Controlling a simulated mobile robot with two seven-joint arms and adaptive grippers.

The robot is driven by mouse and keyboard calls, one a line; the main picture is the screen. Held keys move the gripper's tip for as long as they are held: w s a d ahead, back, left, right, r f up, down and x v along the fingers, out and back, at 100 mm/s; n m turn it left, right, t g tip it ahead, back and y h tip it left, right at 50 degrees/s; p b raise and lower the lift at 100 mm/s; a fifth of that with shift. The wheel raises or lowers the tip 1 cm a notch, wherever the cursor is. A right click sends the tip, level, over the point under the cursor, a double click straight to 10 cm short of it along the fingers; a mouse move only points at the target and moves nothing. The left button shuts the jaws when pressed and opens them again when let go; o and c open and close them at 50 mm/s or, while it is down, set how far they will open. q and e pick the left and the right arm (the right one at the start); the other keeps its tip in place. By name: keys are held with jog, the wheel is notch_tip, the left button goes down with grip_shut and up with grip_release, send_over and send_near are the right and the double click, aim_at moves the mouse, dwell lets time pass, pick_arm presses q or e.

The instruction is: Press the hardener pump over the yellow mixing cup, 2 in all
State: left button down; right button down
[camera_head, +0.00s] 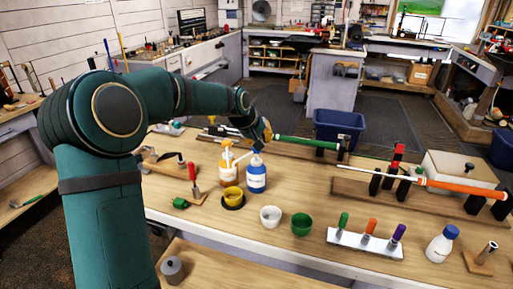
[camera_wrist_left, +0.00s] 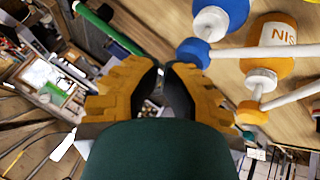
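The hardener bottle (camera_head: 256,180) is white and blue with a blue pump head and stands upright on the bench. In the left wrist view its blue pump head (camera_wrist_left: 193,52) is right of my fingertips, and a white spout runs right from it. The yellow mixing cup (camera_head: 232,195) sits on a dark round base, left of and nearer than the bottle. My left gripper (camera_wrist_left: 165,72) has yellow fingers with dark pads close together and nothing visible between them. In the head view it is above and behind the hardener bottle, mostly hidden by its wrist. My right gripper is not in view.
The orange resin pump bottle (camera_head: 227,172) stands left of the hardener. A white cup (camera_head: 270,216) and a green cup (camera_head: 301,224) stand in front. A green-shafted club (camera_head: 308,142) lies behind. A red-handled tool (camera_head: 193,175) stands left.

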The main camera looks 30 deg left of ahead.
pick_arm(q)
jog(key=shift+s+f+b, duration=0.1)
jog(key=shift+f+b, duration=0.45)
jog(key=shift+f, duration=0.4)
dwell(0.7)
jog(key=shift+r, duration=0.15)
jog(key=shift+r+p, duration=1)
jog(key=shift+r, duration=0.35)
jog(key=shift+r+p, duration=1.85)
jog(key=shift+r, duration=0.65)
